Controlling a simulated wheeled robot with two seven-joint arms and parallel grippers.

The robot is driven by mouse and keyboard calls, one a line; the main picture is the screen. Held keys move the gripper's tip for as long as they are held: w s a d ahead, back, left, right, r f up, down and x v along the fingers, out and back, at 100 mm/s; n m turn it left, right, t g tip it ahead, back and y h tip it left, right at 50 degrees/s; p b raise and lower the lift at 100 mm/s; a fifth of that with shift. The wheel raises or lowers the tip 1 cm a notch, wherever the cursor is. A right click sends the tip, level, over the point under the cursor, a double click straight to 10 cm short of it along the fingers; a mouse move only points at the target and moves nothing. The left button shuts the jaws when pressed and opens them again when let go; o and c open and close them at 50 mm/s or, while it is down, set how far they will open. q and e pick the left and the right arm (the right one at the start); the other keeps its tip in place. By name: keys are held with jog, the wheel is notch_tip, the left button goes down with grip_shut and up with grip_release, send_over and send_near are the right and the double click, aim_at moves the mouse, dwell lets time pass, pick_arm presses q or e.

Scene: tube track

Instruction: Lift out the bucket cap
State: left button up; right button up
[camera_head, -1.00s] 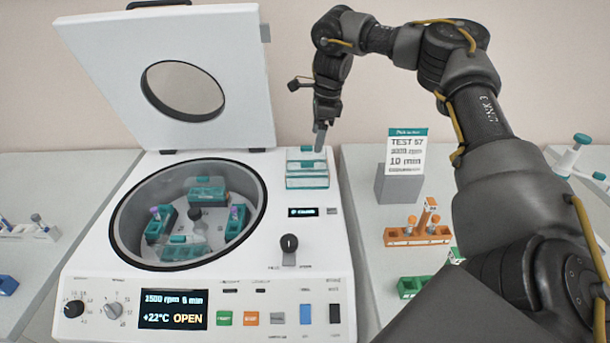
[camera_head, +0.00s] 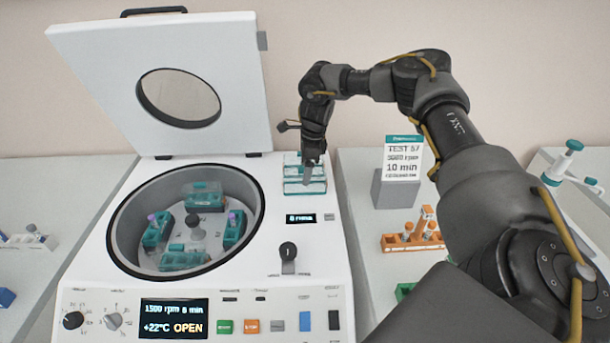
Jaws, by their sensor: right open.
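Teal, partly clear caps (camera_head: 292,184) sit on the white deck of the centrifuge, at its back right. My right gripper (camera_head: 309,176) is open, with its fingers down at these caps. I cannot tell whether they touch. In the open bowl, several teal buckets ring the grey rotor hub (camera_head: 196,234). The back bucket (camera_head: 203,195) and the front bucket (camera_head: 184,260) look covered by clear caps. The left bucket (camera_head: 154,232) and right bucket (camera_head: 234,228) hold purple-topped tubes. My left gripper is not in view.
The centrifuge lid (camera_head: 100,70) stands open behind the bowl; its display (camera_head: 173,319) reads OPEN. A sign (camera_head: 402,160), an orange rack with tubes (camera_head: 403,243) and a green rack (camera_head: 404,291) are on the right table. A pipette-like tool (camera_head: 566,160) stands far right. My right arm crosses above that table.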

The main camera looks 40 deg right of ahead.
jog(key=shift+w+a+f, duration=0.1)
jog(key=shift+w+f, duration=0.15)
jog(key=shift+f, duration=0.75)
jog(key=shift+r, duration=0.1)
jog(key=shift+s, duration=0.1)
jog(key=shift+c, duration=1.4)
jog(key=c, duration=0.8)
jog(key=shift+r, duration=0.1)
